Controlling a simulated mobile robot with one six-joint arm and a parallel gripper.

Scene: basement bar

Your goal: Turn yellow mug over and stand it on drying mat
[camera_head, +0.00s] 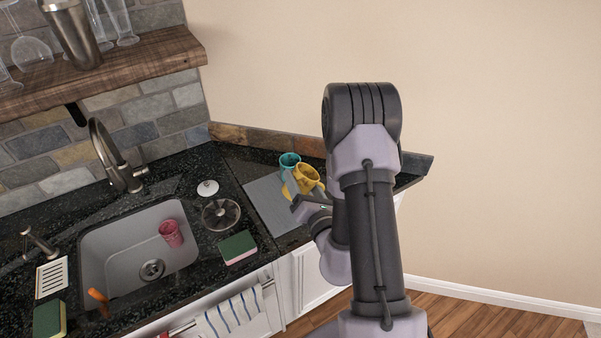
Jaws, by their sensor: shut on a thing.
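The yellow mug (308,177) is at the right part of the grey drying mat (262,198), on the counter right of the sink. My gripper (293,188) is at the mug's near left side and shut on it; my arm comes in from the right and hides part of the mug and mat. The mug looks tilted. Whether it touches the mat is too small to tell. A teal mug (289,161) stands at the mat's back edge, just behind and left of the yellow mug.
A sink (110,262) with a pink cup (171,233) lies to the left. A green sponge (238,247) and a round rinser-like fixture (221,214) sit between sink and mat. The wall is close behind; the mat's left and front parts are bare.

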